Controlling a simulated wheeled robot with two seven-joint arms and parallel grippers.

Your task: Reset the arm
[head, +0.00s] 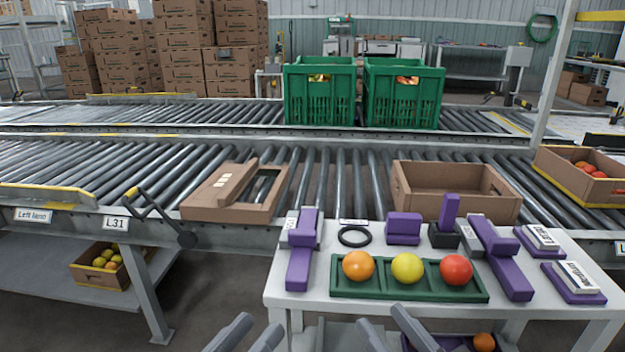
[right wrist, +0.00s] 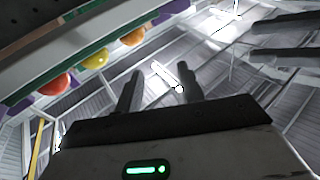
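My left gripper (head: 257,326) shows at the bottom of the head view, in front of the white table's front edge. Its two fingers are apart with nothing between them. My right gripper (head: 381,318) is at the bottom centre, also open and empty, short of the table. In the right wrist view, the right gripper (right wrist: 158,76) has its fingers spread, with only background between them. The left gripper's fingers (right wrist: 285,38) show apart at the upper right of that view. The arms themselves are mostly out of view.
The white table (head: 312,312) bears a green tray (head: 340,290) with orange, yellow and red tomatoes, purple fixtures (head: 299,268) and a black ring (head: 354,226). Behind are roller conveyors with an open carton (head: 455,205), a flatter carton (head: 205,207) and green crates (head: 320,105).

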